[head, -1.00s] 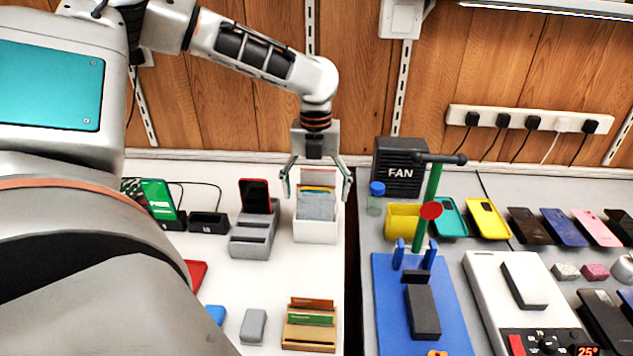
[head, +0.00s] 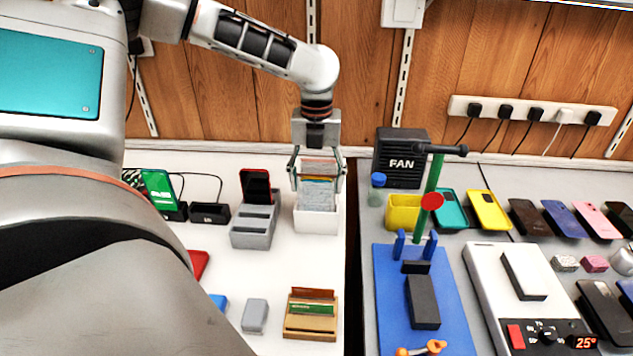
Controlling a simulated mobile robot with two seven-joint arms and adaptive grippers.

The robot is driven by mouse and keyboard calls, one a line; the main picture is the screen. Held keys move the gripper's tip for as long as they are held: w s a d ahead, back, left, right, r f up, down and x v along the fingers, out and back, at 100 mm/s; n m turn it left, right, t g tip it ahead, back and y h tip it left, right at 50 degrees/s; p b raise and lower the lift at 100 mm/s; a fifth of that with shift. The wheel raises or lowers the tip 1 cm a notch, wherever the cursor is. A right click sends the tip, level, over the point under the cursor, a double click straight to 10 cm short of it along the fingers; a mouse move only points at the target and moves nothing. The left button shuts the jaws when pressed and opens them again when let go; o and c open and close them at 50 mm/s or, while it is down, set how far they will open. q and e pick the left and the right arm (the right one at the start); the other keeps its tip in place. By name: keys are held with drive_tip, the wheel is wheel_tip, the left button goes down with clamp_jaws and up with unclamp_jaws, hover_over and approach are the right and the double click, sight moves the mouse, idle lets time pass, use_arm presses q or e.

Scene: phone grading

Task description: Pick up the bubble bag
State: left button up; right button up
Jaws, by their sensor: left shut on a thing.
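A white open box (head: 317,222) stands at the right edge of the white table, holding upright bags and coloured sheets (head: 318,190). My left gripper (head: 317,180) hangs over this box, pointing down. It is shut on a pale, see-through bubble bag (head: 318,167). The bag stands above the other contents, with orange-red tones showing at its upper part. Its lower end is hidden among the other bags, so I cannot tell whether it is clear of the box. My right gripper is not in view.
A grey stand (head: 255,226) with a dark phone is left of the box. A wooden card holder (head: 311,322) lies in front.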

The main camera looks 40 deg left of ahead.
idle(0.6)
use_arm(q)
drive_tip(key=o, duration=1.2)
drive_tip(key=shift+d, duration=0.1)
drive_tip(key=shift+c, duration=0.2)
wheel_tip(320, 180, up, 12)
